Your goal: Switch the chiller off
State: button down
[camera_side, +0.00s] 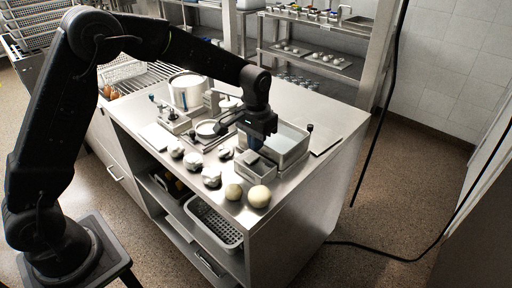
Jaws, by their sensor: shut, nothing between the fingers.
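My gripper (255,148) points down over the steel worktop (325,112), at the near left side of a rectangular metal basin (291,142). Its fingers are small and dark here; they look shut and empty. A small grey metal box (257,170) stands just below the fingertips in the picture, in front of the basin. I cannot tell which of these is the chiller, and no switch can be made out. Whether my fingertips touch the box or basin is unclear.
Several pale round lumps, one of them a ball (259,196), lie along the worktop's front edge. A white pot (187,91) and small metal instruments stand to the left. A perforated basket (214,222) sits on the shelf below. The worktop's right end is mostly clear.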

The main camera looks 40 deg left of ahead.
aim_at(252, 157)
jog(key=shift+f, duration=1)
jog(key=shift+f, duration=0.55)
jog(key=shift+s, duration=0.15)
jog(key=shift+s+r, duration=0.25)
jog(key=shift+s, duration=0.35)
